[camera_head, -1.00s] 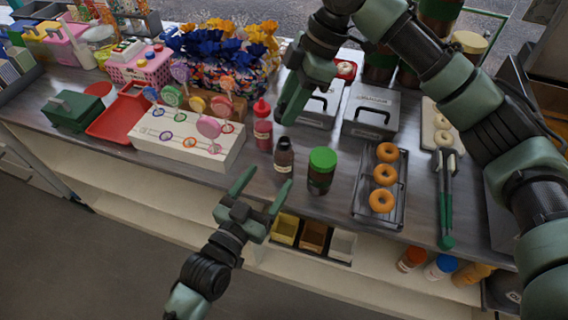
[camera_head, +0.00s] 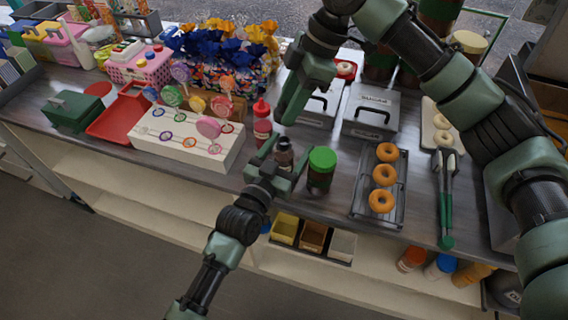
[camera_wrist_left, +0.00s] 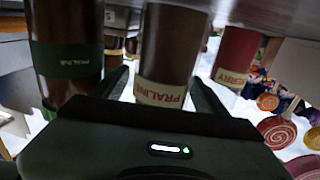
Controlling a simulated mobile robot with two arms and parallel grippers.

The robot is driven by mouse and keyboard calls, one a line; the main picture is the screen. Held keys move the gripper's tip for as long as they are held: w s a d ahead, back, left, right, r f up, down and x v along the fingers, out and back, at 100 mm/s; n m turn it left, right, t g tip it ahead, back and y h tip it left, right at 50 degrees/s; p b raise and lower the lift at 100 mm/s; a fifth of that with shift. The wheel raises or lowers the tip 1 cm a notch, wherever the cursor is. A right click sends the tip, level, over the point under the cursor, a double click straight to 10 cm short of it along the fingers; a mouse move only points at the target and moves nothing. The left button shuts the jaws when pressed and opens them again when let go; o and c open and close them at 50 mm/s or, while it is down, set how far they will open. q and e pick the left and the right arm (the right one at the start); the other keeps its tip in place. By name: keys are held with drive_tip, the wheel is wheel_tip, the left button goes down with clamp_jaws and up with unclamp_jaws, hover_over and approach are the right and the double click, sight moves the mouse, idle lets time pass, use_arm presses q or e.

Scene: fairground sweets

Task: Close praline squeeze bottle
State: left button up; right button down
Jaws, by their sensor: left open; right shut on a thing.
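The praline squeeze bottle (camera_head: 284,148) is dark brown and stands upright near the counter's front edge. In the left wrist view its brown body (camera_wrist_left: 170,45) shows a cream label reading PRALINE, between the two fingers. My left gripper (camera_head: 288,146) is open, with one finger on each side of the bottle and no clear contact. Its palm hides the bottle's lower part in the head view. My right gripper (camera_head: 288,112) is shut above and behind the bottle, pointing down. What it holds is hidden; I cannot make out a cap.
A red squeeze bottle (camera_head: 262,128) stands close on the left, and a green-lidded jar (camera_head: 321,170) close on the right. A white lollipop stand (camera_head: 190,150) is further left. A tray of doughnuts (camera_head: 366,203) lies right. Bins (camera_head: 312,237) sit below the counter edge.

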use_arm(q)
clamp_jaws()
use_arm(e)
hover_over(284, 140)
drive_tip(key=shift+d+f, duration=0.25)
drive_tip(key=shift+f, duration=1)
drive_tip(key=shift+d+f, duration=0.2)
drive_tip(key=shift+f, duration=1.05)
drive_tip(key=shift+f, duration=0.1)
drive_tip(key=shift+f, duration=0.8)
drive_tip(key=shift+f, duration=0.55)
